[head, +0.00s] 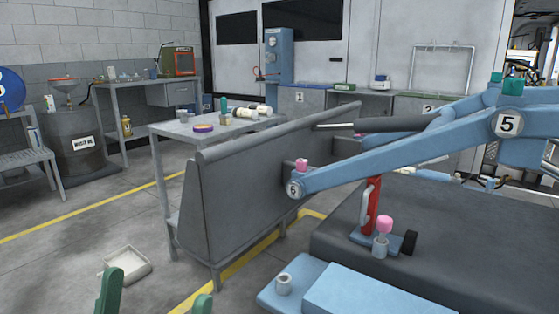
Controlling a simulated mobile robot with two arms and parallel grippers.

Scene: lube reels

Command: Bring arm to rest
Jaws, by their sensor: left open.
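My left gripper (157,287) shows at the bottom left edge of the head view. Only its two green fingers are visible, and they stand well apart with nothing between them. The rest of that arm is below the picture. The fingers appear in front of the grey floor, near a shallow pale tray (126,263) in the picture. My right gripper is not in view.
A grey metal table (160,128) with cans and bottles stands behind a long dark grey panel (235,190). A blue jointed arm (400,155) marked 5 and 6 spans the right side. A dark drum (75,160) stands left. Open floor lies at left.

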